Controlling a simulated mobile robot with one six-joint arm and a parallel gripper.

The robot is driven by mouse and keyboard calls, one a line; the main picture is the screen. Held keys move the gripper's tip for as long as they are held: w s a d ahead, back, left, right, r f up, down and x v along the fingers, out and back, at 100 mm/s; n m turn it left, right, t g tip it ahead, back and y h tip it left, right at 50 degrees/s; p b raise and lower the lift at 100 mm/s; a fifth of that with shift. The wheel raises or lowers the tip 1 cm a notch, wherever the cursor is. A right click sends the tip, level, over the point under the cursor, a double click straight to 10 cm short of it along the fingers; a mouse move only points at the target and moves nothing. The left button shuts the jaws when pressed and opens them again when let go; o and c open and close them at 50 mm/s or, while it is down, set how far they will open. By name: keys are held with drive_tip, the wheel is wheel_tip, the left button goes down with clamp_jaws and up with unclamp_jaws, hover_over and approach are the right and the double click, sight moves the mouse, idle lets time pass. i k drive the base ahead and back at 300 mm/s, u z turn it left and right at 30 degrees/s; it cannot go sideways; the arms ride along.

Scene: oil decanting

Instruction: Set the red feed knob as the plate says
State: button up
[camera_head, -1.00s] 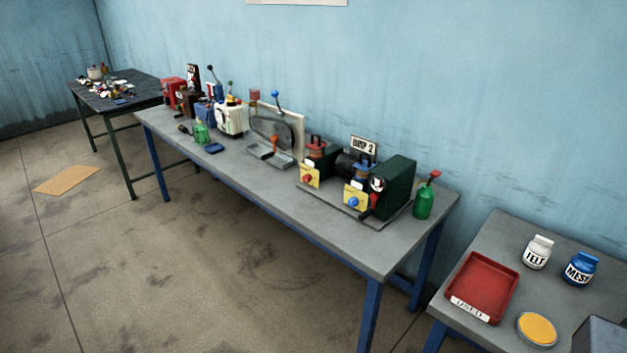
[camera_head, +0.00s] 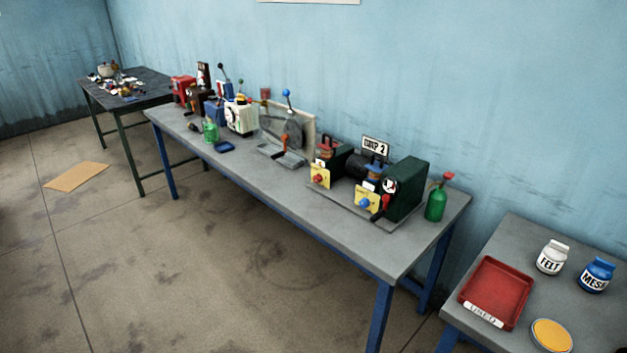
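The red feed knob (camera_head: 319,180) sits on the front of a yellow plate (camera_head: 320,170) on the left unit of the pump assembly, on the long grey bench. The marks on this plate are too small to read. To its right a blue knob (camera_head: 364,203) sits on a second yellow plate (camera_head: 373,196). A white sign (camera_head: 375,146) reading "DRIP 2" stands behind them.
The long bench (camera_head: 300,218) stands against the blue wall, with several machines on its far left part. A green oil can (camera_head: 436,203) stands at its right end. A side table at right holds a red tray (camera_head: 496,292), white jar (camera_head: 552,257) and blue jar (camera_head: 597,274). The floor in front is clear.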

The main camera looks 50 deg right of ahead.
sight(319, 178)
drive_tip(key=u, duration=0.05)
drive_tip(key=i, duration=1)
drive_tip(key=z, duration=0.05)
